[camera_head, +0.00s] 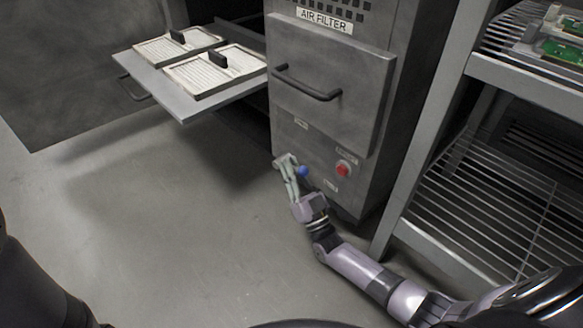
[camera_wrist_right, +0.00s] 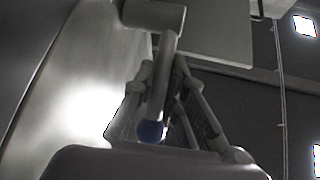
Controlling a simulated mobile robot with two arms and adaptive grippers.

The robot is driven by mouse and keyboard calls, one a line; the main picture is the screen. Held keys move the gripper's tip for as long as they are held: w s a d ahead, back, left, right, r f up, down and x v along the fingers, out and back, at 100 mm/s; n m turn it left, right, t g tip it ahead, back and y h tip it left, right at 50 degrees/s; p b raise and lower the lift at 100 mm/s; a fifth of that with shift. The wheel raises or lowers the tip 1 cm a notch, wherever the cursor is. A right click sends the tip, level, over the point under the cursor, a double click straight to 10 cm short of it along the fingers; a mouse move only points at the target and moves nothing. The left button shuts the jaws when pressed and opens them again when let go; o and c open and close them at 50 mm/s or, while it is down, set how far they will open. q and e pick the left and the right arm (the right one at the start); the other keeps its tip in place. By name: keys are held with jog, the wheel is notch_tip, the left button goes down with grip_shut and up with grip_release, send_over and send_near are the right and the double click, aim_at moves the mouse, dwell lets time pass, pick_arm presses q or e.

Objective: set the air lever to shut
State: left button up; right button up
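The air lever shows in the right wrist view as a grey arm (camera_wrist_right: 167,75) on a wide hub (camera_wrist_right: 153,15). It ends in a blue ball knob (camera_wrist_right: 152,131). In the head view the blue knob (camera_head: 302,171) shows low on the front of the grey cabinet (camera_head: 290,130). My right gripper (camera_head: 284,163) is at the lever. In the wrist view its fingers (camera_wrist_right: 164,72) stand on both sides of the lever arm, with the knob near the palm. Whether they press on the arm cannot be told. My left gripper is not in view.
A red button (camera_head: 343,168) sits right of the lever. Above are a drawer front with a bar handle (camera_head: 308,86) and an AIR FILTER label (camera_head: 324,20). A pulled-out tray (camera_head: 180,98) holds two filters at left. A wire rack (camera_head: 480,215) stands right. The floor at left is clear.

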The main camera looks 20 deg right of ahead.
jog(key=o, duration=0.5)
jog(key=s+f, duration=0.1)
jog(key=s, duration=0.4)
jog(key=s+d+f, duration=0.1)
jog(key=s, duration=0.4)
jog(key=s+d+f, duration=0.1)
jog(key=s, duration=0.5)
jog(key=shift+d, duration=0.1)
